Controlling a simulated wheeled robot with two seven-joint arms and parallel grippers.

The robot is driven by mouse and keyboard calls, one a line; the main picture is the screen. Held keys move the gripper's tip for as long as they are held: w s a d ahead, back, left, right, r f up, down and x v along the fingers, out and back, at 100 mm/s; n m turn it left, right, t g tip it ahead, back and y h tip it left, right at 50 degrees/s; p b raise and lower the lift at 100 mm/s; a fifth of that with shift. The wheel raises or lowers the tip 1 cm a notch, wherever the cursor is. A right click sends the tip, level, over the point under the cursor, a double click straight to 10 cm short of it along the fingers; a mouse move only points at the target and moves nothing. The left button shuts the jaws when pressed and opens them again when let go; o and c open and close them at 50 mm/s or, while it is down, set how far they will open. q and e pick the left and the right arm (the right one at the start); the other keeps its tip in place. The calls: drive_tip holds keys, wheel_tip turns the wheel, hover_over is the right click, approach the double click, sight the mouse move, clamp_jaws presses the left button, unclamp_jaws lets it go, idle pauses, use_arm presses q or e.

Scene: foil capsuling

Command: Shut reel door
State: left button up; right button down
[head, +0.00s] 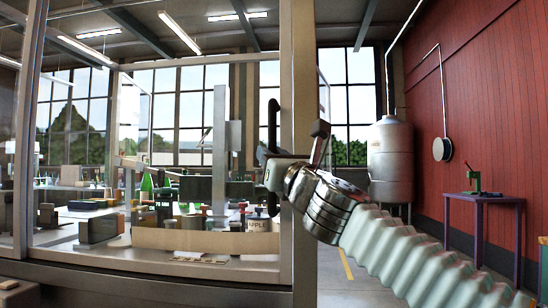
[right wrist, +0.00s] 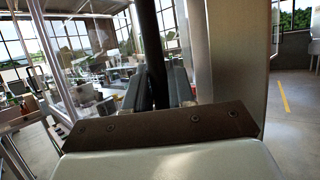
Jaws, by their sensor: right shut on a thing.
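The reel door appears as a large clear panel in a grey metal frame (head: 303,90) in the head view. I cannot tell whether it is fully shut. A black upright bar handle (head: 272,125) stands at the left side of the wide grey post. My right gripper (head: 272,172) is shut on this handle at its lower part, with the arm coming in from the lower right. In the right wrist view the black handle (right wrist: 149,40) runs up between the fingers of my right gripper (right wrist: 158,88). My left gripper is out of view.
Behind the glass are benches with green bottles (head: 147,184), boxes and a cardboard tray (head: 205,240). A metal sill (head: 150,272) runs along the front. To the right stand a steel tank (head: 390,160) and a purple table (head: 482,200); floor between is open.

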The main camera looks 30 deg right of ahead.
drive_tip(key=shift+d, duration=0.2)
drive_tip(key=c, duration=1.1)
unclamp_jaws()
drive_tip(key=shift+s+d, duration=0.15)
drive_tip(key=shift+s, duration=0.05)
drive_tip(key=shift+o, duration=0.2)
drive_tip(key=shift+s+f, duration=0.1)
drive_tip(key=b+v, duration=0.2)
drive_tip(key=v, duration=1.1)
drive_tip(key=shift+s+a+b, duration=0.2)
drive_tip(key=shift+b, duration=0.2)
drive_tip(key=shift+f, duration=0.1)
